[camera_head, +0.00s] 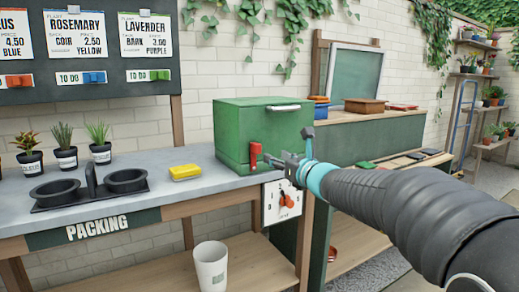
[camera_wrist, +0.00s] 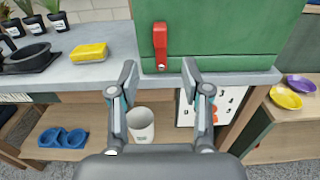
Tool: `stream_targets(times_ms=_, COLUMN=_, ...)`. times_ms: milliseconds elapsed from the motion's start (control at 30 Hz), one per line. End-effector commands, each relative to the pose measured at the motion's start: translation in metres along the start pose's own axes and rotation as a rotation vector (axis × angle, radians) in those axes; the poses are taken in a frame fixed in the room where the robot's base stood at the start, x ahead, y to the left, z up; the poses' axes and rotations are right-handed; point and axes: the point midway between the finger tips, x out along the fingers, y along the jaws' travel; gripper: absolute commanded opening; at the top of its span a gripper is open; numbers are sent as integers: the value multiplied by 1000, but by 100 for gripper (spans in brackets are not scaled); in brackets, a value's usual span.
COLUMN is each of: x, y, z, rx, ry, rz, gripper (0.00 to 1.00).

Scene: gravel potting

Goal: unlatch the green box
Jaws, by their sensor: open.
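The green box (camera_head: 260,128) stands on the grey counter near its right end, with a silver handle at the top of its front. A red latch (camera_head: 255,155) hangs upright on the lower part of its front. In the head view my gripper (camera_head: 268,160) is close to the latch; contact cannot be told.
A yellow sponge-like block (camera_head: 185,172) lies on the counter left of the box. A black tray with two cups (camera_head: 90,188) stands farther left, with potted plants behind. A white panel with a red knob (camera_head: 281,201) hangs below the counter edge. A white bin (camera_head: 210,265) stands below.

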Motion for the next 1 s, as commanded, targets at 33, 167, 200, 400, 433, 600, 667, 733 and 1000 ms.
stream_targets(times_ms=33, x=10, y=0, z=0, rx=1, ry=1, rz=2, gripper=48)
stream_targets(times_ms=167, x=35, y=0, z=0, rx=0, ry=2, rz=2, gripper=48)
stream_targets(times_ms=200, x=42, y=0, z=1, rx=-1, ry=2, rz=2, gripper=48)
stream_targets(times_ms=400, x=77, y=0, z=0, rx=-1, ry=2, rz=2, gripper=48)
stream_targets(times_ms=433, x=82, y=0, z=0, rx=-1, ry=1, rz=2, gripper=48)
stream_targets(times_ms=600, x=100, y=0, z=0, rx=-2, ry=2, rz=1, gripper=48)
stream_targets(times_ms=667, x=105, y=0, z=0, rx=-2, ry=1, rz=1, gripper=48)
stream_targets(times_ms=733, x=107, y=0, z=0, rx=-3, ry=1, rz=1, gripper=48)
stream_targets(times_ms=1000, x=109, y=0, z=0, rx=-3, ry=1, rz=1, gripper=48)
